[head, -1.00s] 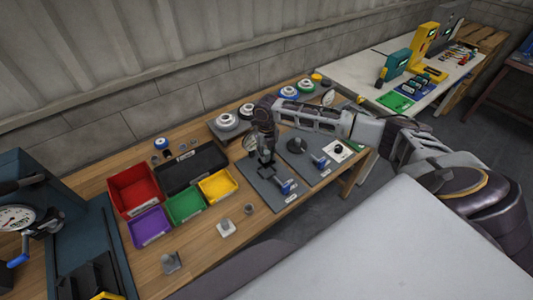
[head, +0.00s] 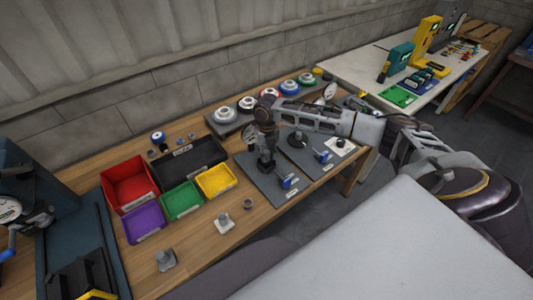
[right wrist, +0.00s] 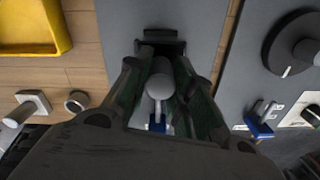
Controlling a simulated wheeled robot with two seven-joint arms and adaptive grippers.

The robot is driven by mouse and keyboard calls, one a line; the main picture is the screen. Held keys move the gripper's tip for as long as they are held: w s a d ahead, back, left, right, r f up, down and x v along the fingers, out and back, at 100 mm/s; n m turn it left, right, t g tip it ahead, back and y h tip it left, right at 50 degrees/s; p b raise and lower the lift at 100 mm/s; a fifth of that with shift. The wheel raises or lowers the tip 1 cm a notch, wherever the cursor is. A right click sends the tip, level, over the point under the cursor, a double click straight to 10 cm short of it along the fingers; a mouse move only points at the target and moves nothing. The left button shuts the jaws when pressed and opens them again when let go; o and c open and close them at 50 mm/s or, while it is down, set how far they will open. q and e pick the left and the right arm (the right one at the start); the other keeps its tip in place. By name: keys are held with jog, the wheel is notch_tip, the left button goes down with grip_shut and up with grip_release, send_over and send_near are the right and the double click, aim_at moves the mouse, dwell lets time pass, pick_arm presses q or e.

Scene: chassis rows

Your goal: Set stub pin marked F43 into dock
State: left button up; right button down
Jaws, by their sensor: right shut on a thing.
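My right gripper (head: 267,167) is over the nearer grey plate (head: 252,163) on the wooden bench. In the right wrist view the gripper (right wrist: 160,95) is shut on a grey, round-topped piece (right wrist: 159,80), which looks like the stub pin. No F43 mark can be read on it. The near plate also carries a blue-handled clamp (head: 288,182), which shows just beyond the pin in the wrist view (right wrist: 157,123). The gripper covers the dock area, so I cannot tell whether the pin touches the dock. My left gripper is not in view.
A second plate (head: 300,162) with a black disc and blue clamp lies to the right. Red (head: 130,183), purple, green, yellow and black bins stand left. Loose grey pieces (head: 166,259) lie along the front edge. Spools stand on a rack (head: 217,127) behind.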

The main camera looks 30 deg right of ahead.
jog(key=shift+f, duration=0.1)
jog(key=shift+f+p, duration=0.1)
jog(key=shift+p, duration=0.2)
dwell(0.7)
jog(key=shift+f+p, duration=0.3)
dwell(0.8)
jog(key=shift+f, duration=0.65)
dwell(1.0)
jog(key=shift+p, duration=0.4)
dwell(0.5)
jog(key=c, duration=1.2)
grip_release()
jog(key=shift+o, duration=0.2)
jog(key=shift+f, duration=0.15)
